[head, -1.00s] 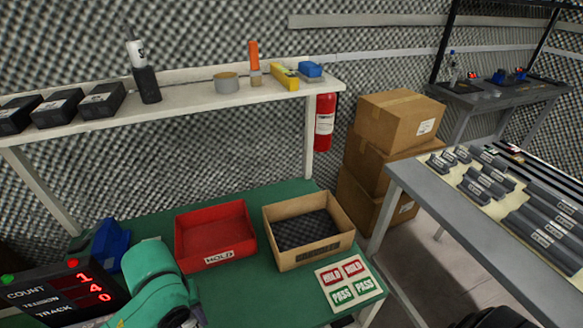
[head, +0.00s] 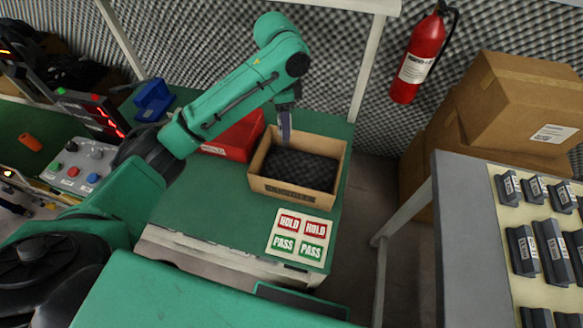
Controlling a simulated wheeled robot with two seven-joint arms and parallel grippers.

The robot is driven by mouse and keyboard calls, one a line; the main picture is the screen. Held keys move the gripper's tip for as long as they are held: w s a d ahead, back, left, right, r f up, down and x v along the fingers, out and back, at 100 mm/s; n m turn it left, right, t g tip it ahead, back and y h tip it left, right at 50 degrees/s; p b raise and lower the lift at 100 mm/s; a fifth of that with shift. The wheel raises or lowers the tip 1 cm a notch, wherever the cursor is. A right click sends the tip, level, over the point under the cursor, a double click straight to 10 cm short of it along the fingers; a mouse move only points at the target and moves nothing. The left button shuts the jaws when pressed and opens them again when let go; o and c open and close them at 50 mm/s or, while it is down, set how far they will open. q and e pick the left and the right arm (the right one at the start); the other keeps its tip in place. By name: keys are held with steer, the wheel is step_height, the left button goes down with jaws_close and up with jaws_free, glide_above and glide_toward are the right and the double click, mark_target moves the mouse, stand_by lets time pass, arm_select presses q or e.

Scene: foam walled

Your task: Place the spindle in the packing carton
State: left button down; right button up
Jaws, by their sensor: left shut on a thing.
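The packing carton (head: 262,184) is an open brown box with dark foam inside, on the green bench. My left arm reaches in from the left, and my left gripper (head: 284,112) points down above the carton's back left part. It is shut on a slim grey thing, taken as the spindle (head: 285,130), which hangs upright at the carton's back left side. The spindle is small here, and I cannot tell whether its lower end touches the foam. My right gripper is not in view.
A red HOLD bin (head: 236,146) stands left of the carton, partly behind my arm. A HOLD/PASS card (head: 300,238) lies in front. A grey table (head: 458,235) with dark labelled parts is at right, brown boxes (head: 520,100) behind it. A fire extinguisher (head: 416,58) hangs above.

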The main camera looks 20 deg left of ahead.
arm_select(q)
step_height(320, 180, down, 16)
steer(key=shift+w+d+r, duration=0.1)
steer(key=shift+d+r, duration=0.05)
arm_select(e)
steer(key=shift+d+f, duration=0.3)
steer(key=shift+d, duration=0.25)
arm_select(q)
steer(key=shift+f, duration=0.55)
steer(key=shift+c, duration=2.3)
jaws_free()
step_height(320, 180, up, 13)
steer(key=shift+r, duration=0.1)
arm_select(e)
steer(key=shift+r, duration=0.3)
arm_select(q)
steer(key=shift+a, duration=0.25)
